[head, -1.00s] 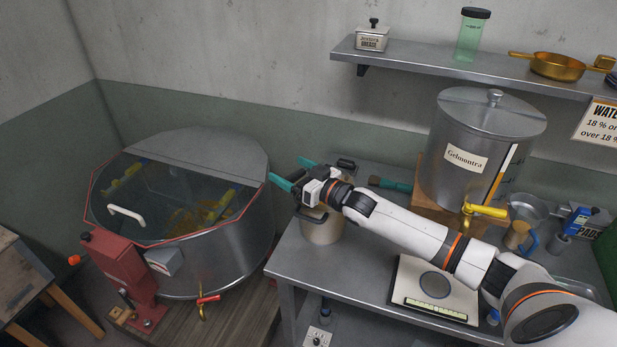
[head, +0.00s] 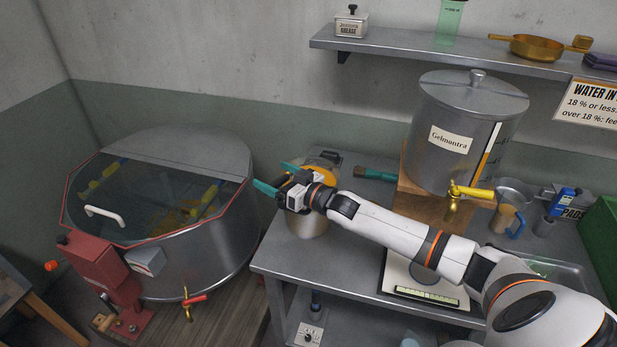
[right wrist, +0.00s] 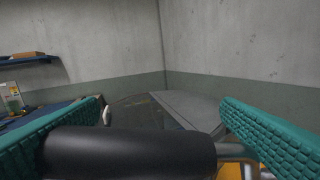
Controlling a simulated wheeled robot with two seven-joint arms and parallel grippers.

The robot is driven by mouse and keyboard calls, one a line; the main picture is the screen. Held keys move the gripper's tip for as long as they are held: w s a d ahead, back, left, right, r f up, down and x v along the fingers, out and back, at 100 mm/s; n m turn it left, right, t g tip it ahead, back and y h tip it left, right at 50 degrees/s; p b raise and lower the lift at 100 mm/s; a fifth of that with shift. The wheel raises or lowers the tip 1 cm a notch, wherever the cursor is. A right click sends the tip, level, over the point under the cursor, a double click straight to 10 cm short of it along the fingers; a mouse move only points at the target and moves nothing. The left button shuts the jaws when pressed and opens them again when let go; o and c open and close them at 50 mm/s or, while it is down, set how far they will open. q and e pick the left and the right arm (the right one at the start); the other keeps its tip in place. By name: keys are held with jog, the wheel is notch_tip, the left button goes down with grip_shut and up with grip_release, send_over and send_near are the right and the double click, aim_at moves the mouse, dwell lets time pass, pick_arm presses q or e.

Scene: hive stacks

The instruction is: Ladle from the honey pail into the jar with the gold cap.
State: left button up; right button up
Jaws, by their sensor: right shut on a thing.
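The honey pail (head: 306,228) stands on the metal table's left end, open on top, with amber honey (head: 320,176) visible inside. My right gripper (head: 279,184) is at the pail's left front, near its rim, and covers part of it. In the right wrist view its teal fingers (right wrist: 165,135) are on either side of a black cylindrical handle (right wrist: 130,152), which it is shut on, seemingly the ladle's. The ladle's bowl cannot be made out. A jar with a gold cap cannot be made out in either view. My left gripper is out of view.
A steel tank (head: 462,135) with a brass tap (head: 470,192) stands on a wooden block behind my right arm. A scale (head: 395,280) is partly under the arm. A large drum extractor (head: 215,245) stands left of the table.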

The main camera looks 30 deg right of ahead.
jog(key=shift+f+b, duration=0.85)
jog(key=shift+f, duration=0.55)
jog(key=shift+r, duration=0.2)
jog(key=shift+r+p, duration=3.5)
jog(key=shift+r, duration=0.3)
jog(key=shift+r+p, duration=1.4)
jog(key=shift+r, duration=0.1)
